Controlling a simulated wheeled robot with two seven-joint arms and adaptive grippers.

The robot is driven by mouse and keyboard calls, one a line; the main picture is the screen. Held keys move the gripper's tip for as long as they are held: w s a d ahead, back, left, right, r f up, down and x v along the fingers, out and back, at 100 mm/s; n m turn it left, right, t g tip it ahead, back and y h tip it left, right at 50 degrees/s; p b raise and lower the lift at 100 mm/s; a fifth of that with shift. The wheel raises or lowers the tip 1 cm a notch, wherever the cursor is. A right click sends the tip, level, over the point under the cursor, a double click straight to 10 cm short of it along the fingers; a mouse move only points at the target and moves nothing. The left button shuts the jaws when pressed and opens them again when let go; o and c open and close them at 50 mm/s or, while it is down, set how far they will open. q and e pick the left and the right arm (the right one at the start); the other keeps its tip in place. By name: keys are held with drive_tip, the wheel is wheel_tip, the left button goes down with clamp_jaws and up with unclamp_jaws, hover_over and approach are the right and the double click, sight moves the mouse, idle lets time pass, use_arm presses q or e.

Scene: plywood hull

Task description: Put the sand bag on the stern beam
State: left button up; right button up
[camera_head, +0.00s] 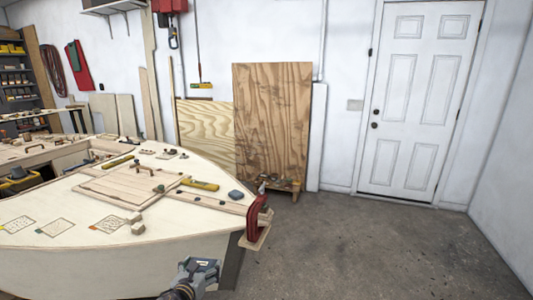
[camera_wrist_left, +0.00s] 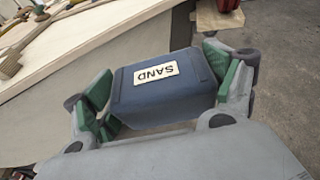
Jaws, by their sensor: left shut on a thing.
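The sand bag (camera_wrist_left: 150,92) is a dark blue block with a white SAND label, seen large in the left wrist view. My left gripper (camera_wrist_left: 163,88) is shut on it, a green-padded finger on each side. In the head view my left gripper (camera_head: 200,268) is low in the middle, in front of the hull's side near its right end, and the bag shows small there. A pale beam (camera_head: 215,203) lies along the deck toward the red clamp; I cannot tell surely that it is the stern beam. My right gripper is not in view.
A red clamp (camera_head: 254,217) grips the hull's right end. A dark grey lump (camera_head: 236,195), a yellow tool (camera_head: 200,185) and small blocks (camera_head: 136,224) lie on the deck (camera_head: 165,240). The concrete floor (camera_head: 390,245) to the right is clear.

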use_arm(q)
drive_tip(key=shift+s+a+f+n+y, duration=0.25)
drive_tip(key=shift+s+f, duration=0.15)
drive_tip(key=shift+s, duration=0.1)
drive_tip(key=shift+s+a+f+n+y, duration=0.15)
drive_tip(key=shift+s+f+y, duration=0.1)
drive_tip(key=shift+s+f, duration=0.15)
drive_tip(key=f+p+v, duration=0.2)
drive_tip(key=p+v, duration=0.8)
drive_tip(key=shift+s, duration=0.75)
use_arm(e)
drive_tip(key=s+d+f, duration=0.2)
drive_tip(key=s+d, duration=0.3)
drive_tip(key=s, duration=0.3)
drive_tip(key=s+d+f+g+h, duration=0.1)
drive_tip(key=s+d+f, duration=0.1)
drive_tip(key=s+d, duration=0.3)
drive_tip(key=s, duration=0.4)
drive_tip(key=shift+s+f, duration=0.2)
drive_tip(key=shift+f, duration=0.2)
use_arm(q)
drive_tip(key=shift+r, duration=0.15)
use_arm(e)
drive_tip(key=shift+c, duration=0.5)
